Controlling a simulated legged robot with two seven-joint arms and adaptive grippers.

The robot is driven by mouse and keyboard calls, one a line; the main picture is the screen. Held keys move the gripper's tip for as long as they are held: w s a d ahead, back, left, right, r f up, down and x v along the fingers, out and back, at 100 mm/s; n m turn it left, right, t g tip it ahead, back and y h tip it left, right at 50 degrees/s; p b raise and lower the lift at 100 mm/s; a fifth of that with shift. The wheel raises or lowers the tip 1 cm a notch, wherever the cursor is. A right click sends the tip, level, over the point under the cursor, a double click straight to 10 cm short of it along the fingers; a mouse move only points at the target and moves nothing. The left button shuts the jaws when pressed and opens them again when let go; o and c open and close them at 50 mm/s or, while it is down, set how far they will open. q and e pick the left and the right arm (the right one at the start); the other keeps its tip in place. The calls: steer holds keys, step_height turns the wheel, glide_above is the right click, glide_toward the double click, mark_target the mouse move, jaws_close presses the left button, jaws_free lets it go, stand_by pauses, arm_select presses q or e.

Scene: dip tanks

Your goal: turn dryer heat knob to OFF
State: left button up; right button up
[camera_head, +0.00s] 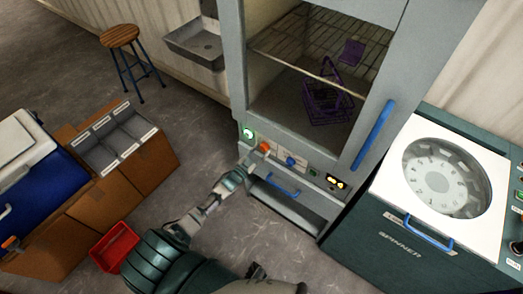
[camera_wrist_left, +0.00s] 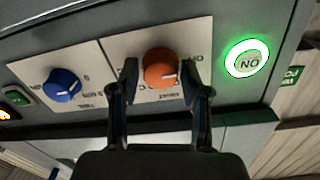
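The dryer (camera_head: 236,60) is a tall grey cabinet with a control panel below its window. An orange knob (camera_head: 263,147) sits on the panel beside a blue knob (camera_head: 291,160). My left gripper (camera_head: 247,162) reaches up to the orange knob. In the left wrist view the orange knob (camera_wrist_left: 162,70) lies between the fingertips of my left gripper (camera_wrist_left: 162,75), with small gaps on both sides. My right gripper is not in view.
A lit green ON button (camera_wrist_left: 246,58) is close beside the orange knob. The dryer has a blue door handle (camera_head: 374,134) and holds a purple basket (camera_head: 328,105). A spinner (camera_head: 400,240) stands at right. A red bin (camera_head: 115,246) and cardboard boxes stand at left.

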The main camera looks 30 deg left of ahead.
arm_select(q)
steer(key=shift+o, duration=0.4)
steer(key=shift+w+a+r, duration=0.1)
steer(key=shift+w, duration=0.05)
steer(key=s+a, duration=0.1)
steer(key=s, duration=1.1)
steer(key=shift+a, duration=0.25)
steer(key=shift+w, duration=0.1)
steer(key=s+d+f+n+g+y, duration=0.1)
steer(key=s+d+f+g, duration=0.15)
steer(key=f, duration=0.45)
steer(key=s+d+f+g, duration=0.1)
steer(key=s+f+g, duration=0.1)
steer(key=s+f, duration=0.3)
steer(key=s+d+f+n+g+y, duration=0.1)
steer(key=s+d+f+g, duration=0.15)
steer(key=f, duration=0.55)
steer(key=s+d+f+g, duration=0.4)
steer(key=s+d+f, duration=0.1)
steer(key=s, duration=0.5)
steer(key=s+d+f+g, duration=0.4)
steer(key=s+f, duration=0.4)
steer(key=s, duration=0.3)
steer(key=shift+s+d+g, duration=0.15)
steer(key=shift+d+g, duration=0.2)
steer(key=shift+g, duration=0.25)
